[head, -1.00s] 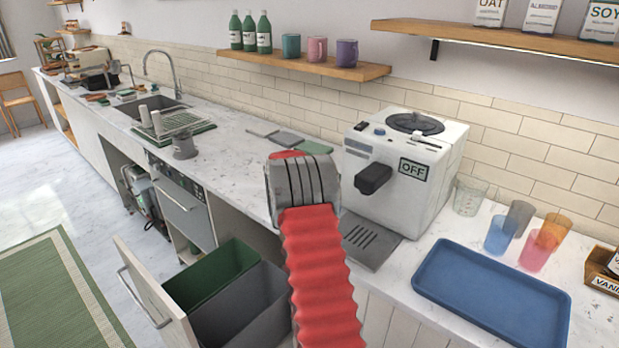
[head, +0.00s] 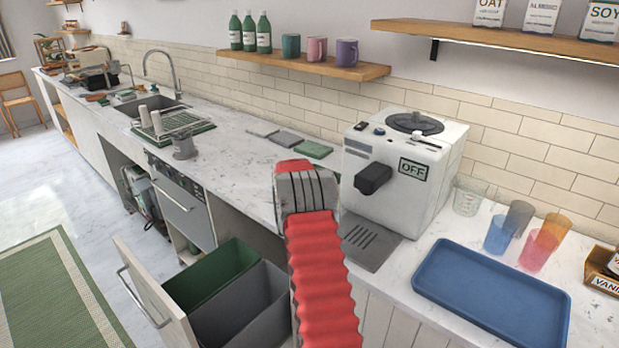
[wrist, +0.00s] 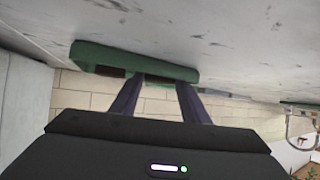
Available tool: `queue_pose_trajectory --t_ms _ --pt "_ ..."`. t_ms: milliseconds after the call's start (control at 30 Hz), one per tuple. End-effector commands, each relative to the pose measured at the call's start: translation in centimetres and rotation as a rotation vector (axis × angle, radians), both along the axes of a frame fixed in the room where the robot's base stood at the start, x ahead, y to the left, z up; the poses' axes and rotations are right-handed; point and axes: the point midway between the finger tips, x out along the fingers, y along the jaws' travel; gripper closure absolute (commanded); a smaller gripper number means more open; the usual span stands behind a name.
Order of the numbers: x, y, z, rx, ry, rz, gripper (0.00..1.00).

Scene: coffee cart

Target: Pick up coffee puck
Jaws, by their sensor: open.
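I cannot make out a coffee puck for certain in either view. My gripper (wrist: 159,83) is open in the wrist view, its two dark fingers apart with nothing seen held between them. In the head view my red-sleeved arm reaches over the counter and hides my gripper.
A white coffee machine (head: 408,165) with an OFF display stands right of my arm. A blue tray (head: 492,290) and several cups are farther right. An open drawer holds a green bin (head: 212,272) and a grey bin (head: 240,312). Grey cloths (head: 287,139) lie near the green one.

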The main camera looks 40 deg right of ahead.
Motion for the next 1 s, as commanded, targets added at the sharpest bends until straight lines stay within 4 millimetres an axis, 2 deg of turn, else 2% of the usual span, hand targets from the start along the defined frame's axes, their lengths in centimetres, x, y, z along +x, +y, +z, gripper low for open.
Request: queue_pose_trajectory --t_ms 433,800,1000 --pt "0.00 0.04 0.03 0.000 0.000 0.000 0.59" --pt "-0.01 0.04 0.02 0.000 0.000 0.000 0.85" --pt "-0.01 0.04 0.04 0.000 0.000 0.000 0.85"
